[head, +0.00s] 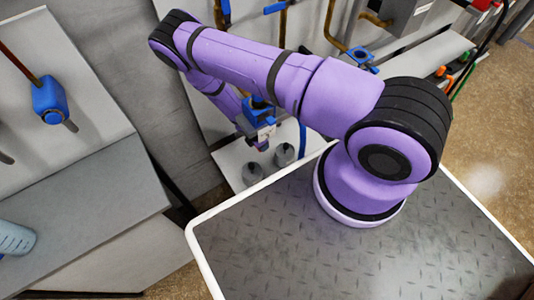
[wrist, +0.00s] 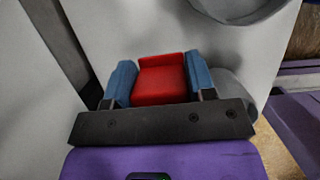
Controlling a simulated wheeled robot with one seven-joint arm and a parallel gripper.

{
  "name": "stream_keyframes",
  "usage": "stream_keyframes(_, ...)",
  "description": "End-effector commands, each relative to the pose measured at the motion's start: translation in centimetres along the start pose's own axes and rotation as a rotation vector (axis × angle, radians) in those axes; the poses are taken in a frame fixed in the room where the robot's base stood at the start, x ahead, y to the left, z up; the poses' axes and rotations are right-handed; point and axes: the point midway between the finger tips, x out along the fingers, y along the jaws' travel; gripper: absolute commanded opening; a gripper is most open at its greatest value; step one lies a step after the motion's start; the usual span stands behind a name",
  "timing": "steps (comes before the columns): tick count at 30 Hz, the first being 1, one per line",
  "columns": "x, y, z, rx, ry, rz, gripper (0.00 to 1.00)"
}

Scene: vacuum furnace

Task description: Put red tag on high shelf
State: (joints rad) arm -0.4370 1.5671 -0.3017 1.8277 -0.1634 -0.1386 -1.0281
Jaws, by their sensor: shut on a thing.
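In the wrist view the red tag (wrist: 160,80) is a red block between the two blue fingertips. My gripper (wrist: 158,72) is shut on it, with one finger touching each side. In the head view my gripper (head: 262,140) hangs low behind the arm, just above a pale shelf (head: 228,158); the tag cannot be made out there. I cannot tell which surface is the high shelf.
Two grey rounded objects (head: 284,155) (head: 252,173) stand on the pale shelf close to my gripper. Grey panels carry a blue valve (head: 48,98) at left and brown pipes (head: 330,22) at top. A blue-grey cylinder (head: 14,238) lies at lower left.

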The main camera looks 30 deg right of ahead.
Motion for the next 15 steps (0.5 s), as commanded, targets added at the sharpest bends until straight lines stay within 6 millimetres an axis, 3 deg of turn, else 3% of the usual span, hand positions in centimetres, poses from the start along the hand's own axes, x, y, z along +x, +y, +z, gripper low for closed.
stream_keyframes(3,1.9,0.0,-0.6,0.000,0.000,-0.001,0.28)
stream_keyframes(15,6.1,0.0,-1.9,0.000,0.000,-0.002,0.28)
